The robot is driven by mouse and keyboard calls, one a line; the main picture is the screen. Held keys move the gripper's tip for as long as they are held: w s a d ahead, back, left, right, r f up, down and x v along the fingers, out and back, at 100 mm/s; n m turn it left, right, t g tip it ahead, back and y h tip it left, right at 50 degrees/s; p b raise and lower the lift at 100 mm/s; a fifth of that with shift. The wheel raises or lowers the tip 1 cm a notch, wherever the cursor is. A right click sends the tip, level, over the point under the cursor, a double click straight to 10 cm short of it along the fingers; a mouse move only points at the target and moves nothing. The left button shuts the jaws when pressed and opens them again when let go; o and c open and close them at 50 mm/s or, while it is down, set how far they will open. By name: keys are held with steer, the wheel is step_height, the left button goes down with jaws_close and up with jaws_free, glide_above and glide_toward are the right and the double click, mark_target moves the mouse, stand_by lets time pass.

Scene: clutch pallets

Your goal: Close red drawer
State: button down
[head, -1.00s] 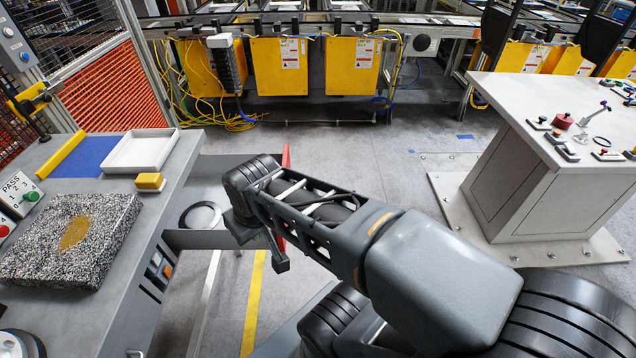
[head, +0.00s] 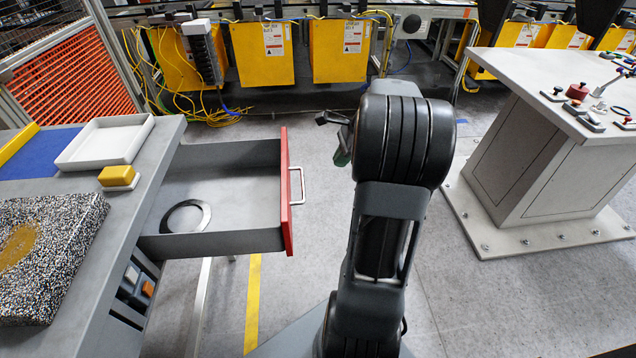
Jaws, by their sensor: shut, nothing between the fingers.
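The red-fronted drawer (head: 286,190) stands pulled out from the right side of the grey workbench, with a silver bar handle (head: 298,186) on its red face. Its grey inside is in plain view and holds a dark flat ring (head: 186,217). My gripper (head: 333,120) is in the air to the right of the drawer front, apart from it, partly hidden behind my arm's wrist. It is shut and holds nothing.
The workbench (head: 157,152) carries a white tray (head: 105,142), a yellow block (head: 118,176) and a speckled slab (head: 45,255). A pale pedestal table (head: 540,85) stands at the right. Yellow bins (head: 262,52) line the back. Grey floor lies between.

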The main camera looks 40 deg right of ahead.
steer(key=w+a+f+b, duration=0.2)
steer(key=w+a+f, duration=0.2)
steer(key=a+f, duration=0.2)
steer(key=shift+a+f, duration=0.35)
steer(key=shift+f, duration=0.8)
